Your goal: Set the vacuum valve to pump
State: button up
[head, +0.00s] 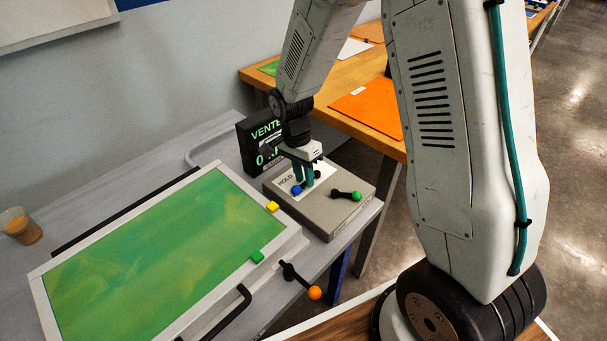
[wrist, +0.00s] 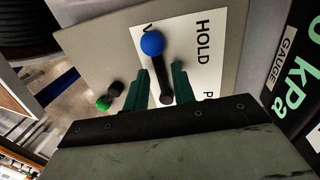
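The valve is a lever with a blue ball knob (wrist: 152,43) and a dark shaft, on a white label plate (wrist: 204,60). The label reads HOLD, with a V beside the blue knob and a P farther along, both partly hidden. The lever points toward the V. The blue knob (head: 296,190) also shows in the head view, on a grey box (head: 325,215). My gripper (wrist: 163,78) is over the box with its green fingers open, one on each side of the lever's shaft, with gaps visible. I cannot tell whether they touch the plate.
A black gauge (head: 262,142) behind the box reads VENTED and 0 kPa. A green-knobbed lever (head: 356,195) sits on the same box, to the right. A cup (head: 20,226) is at far left.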

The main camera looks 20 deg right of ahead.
grip_shut()
jog(key=shift+w+m, duration=0.1)
jog(key=shift+m, duration=0.2)
jog(key=w+m, duration=0.1)
jog(key=m, duration=0.1)
jog(key=m+y, duration=0.1)
jog(key=m, duration=0.1)
jog(key=shift+w, duration=0.4)
jog(key=m, duration=0.1)
jog(key=w+m, duration=0.1)
jog(key=m, duration=0.3)
jog(key=shift+w+d+y, duration=0.25)
jog(key=shift+w+y, duration=0.1)
jog(key=shift+y, duration=0.05)
jog(key=m, duration=0.2)
jog(key=w+d+m, duration=0.1)
jog(key=m, duration=0.1)
jog(key=shift+w+d+t+y, duration=0.1)
jog(key=shift+w+t+y, duration=0.05)
jog(key=shift+t+y, duration=0.15)
jog(key=shift+w+d+m+t, duration=0.2)
jog(key=shift+d+m, duration=0.2)
jog(key=shift+m, duration=0.7)
jog(key=shift+w+d+m+t, duration=0.15)
jog(key=shift+d+m, duration=0.2)
jog(key=shift+m, duration=0.75)
